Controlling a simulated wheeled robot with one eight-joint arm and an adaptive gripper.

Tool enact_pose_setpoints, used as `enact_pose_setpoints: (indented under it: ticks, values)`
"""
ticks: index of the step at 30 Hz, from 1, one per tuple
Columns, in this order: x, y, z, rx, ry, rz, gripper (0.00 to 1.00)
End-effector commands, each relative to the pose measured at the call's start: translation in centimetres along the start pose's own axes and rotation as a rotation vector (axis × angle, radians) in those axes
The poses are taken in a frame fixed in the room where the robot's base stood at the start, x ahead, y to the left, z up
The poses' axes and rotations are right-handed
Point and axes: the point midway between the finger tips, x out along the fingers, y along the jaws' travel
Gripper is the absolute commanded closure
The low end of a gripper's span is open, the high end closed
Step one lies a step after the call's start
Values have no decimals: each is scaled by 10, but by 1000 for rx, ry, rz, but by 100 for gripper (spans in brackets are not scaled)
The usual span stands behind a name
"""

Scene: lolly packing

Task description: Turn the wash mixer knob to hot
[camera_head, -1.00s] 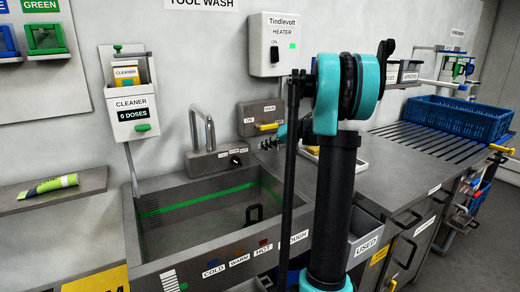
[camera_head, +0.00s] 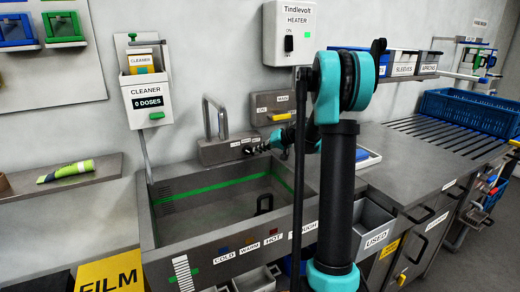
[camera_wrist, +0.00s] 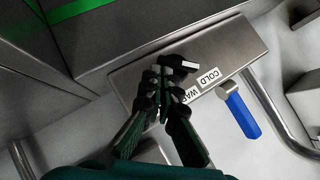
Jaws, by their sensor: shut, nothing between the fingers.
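The wash mixer (camera_head: 222,150) is a grey block with a curved spout behind the sink. In the wrist view the mixer block (camera_wrist: 225,45) shows a COLD label (camera_wrist: 208,78) and part of a second label. A small dark knob with a pale tip (camera_wrist: 180,63) shows at my fingertips; its exact setting is hard to read. My gripper (camera_wrist: 163,72) is shut and empty, right at the knob and seeming to touch it. In the head view my gripper (camera_head: 258,149) is small and dark at the mixer's right end, hiding the knob there.
The sink (camera_head: 215,205) lies below the mixer, with COLD, WARM and HOT labels on its front. A box with a yellow lever (camera_head: 281,117) is on the wall nearby. A blue lever (camera_wrist: 240,113) and a curved metal pipe are close to my gripper in the wrist view.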

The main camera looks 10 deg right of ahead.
Motion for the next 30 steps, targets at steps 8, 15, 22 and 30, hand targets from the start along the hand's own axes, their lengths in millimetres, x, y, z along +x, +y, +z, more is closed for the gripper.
enact_pose_setpoints:
  ticks: [8,15,22,30]
  values:
    - [0,1,0,11,1,-11,100]
    - [1,3,1,44,1,-44,100]
    - [1,4,1,69,1,-68,100]
    - [2,6,2,106,1,-106,100]
